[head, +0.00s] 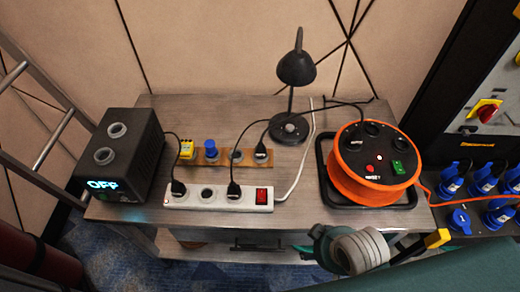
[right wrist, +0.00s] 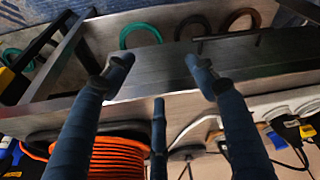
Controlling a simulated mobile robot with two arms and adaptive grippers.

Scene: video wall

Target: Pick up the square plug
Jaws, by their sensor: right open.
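My left gripper is out of view.
A white power strip (head: 212,195) with black plugs lies in front. A black box (head: 118,155) reading OFF stands left, a lamp (head: 296,70) behind, an orange cable reel (head: 345,180) right. Cables cross the tabletop. Blue sockets (head: 485,180) line the right side.

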